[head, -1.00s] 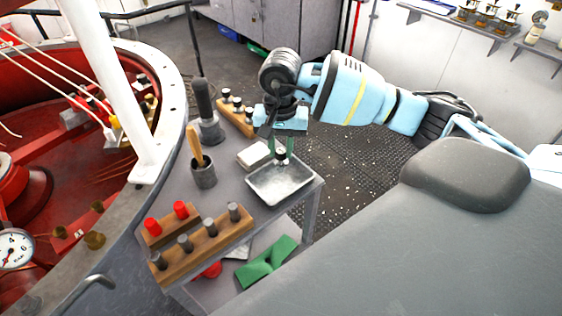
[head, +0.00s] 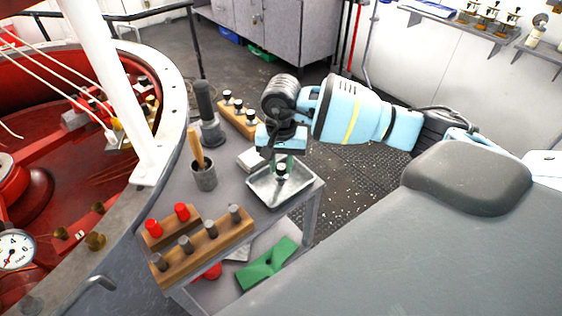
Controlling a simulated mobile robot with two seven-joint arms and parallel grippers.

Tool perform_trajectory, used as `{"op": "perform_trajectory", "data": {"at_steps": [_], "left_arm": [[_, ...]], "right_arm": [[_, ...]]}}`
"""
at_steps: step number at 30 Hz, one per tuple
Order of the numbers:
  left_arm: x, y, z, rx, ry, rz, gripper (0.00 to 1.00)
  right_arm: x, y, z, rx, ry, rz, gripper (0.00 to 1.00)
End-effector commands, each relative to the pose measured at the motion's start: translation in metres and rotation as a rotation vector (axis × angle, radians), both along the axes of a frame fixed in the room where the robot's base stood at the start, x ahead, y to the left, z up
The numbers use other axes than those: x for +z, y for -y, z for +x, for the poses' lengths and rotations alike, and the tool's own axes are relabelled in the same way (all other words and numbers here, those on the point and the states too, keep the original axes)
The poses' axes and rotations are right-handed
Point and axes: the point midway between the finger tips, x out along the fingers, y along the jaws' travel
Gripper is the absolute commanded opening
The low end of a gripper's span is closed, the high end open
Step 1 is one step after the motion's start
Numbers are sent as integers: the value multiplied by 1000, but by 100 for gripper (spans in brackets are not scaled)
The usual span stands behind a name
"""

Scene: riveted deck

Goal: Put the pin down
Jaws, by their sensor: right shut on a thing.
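My right gripper (head: 282,166) points down over the metal tray (head: 262,200) at the table's right side. My left gripper does not show.
A wooden block with grey pins (head: 205,247) and one with red-topped pins (head: 170,233) stand at the front. A cup with a wooden handle (head: 204,177), a dark-handled tool (head: 208,115), a pale block (head: 252,158) and another pin rack (head: 240,120) stand behind.

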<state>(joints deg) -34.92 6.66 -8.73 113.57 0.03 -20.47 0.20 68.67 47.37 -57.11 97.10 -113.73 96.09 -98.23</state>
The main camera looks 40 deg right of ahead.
Motion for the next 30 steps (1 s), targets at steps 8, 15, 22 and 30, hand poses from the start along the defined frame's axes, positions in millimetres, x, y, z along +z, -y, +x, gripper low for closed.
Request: {"op": "perform_trajectory", "data": {"at_steps": [8, 15, 22, 30], "left_arm": [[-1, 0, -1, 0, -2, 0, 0], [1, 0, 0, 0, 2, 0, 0], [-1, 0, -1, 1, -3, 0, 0], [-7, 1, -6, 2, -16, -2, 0]], "right_arm": [[-1, 0, 0, 0, -1, -1, 47], [2, 0, 0, 0, 1, -1, 47], [29, 0, 1, 1, 4, 0, 47], [82, 0, 1, 0, 1, 0, 47]]}}
